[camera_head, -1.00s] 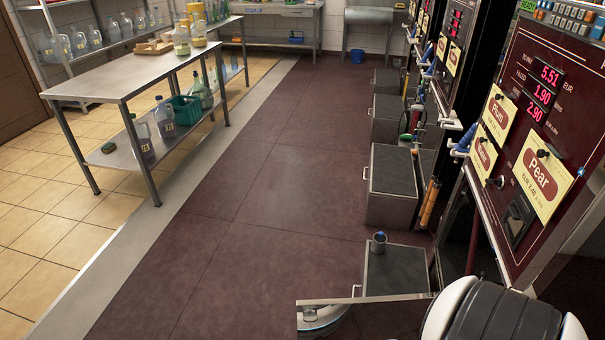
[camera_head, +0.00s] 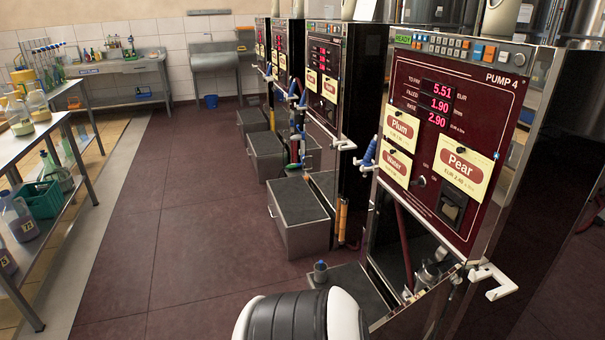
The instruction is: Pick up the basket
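The green basket (camera_head: 42,200) is a teal-green plastic crate on the lower shelf of the metal table at the left edge. A large jug with a number label stands in front of it, and a greenish bottle stands behind it. The basket's contents cannot be made out. A black and white part of my own arm shows at the bottom centre, far from the basket. Neither of my grippers can be made out.
The metal table (camera_head: 32,137) holds bottles on top. Pump 4 (camera_head: 455,140) stands close on the right, with more pumps behind it. Grey step boxes (camera_head: 300,202) stand before the pumps. A small cup (camera_head: 320,271) stands low near them. The dark tiled floor between is clear.

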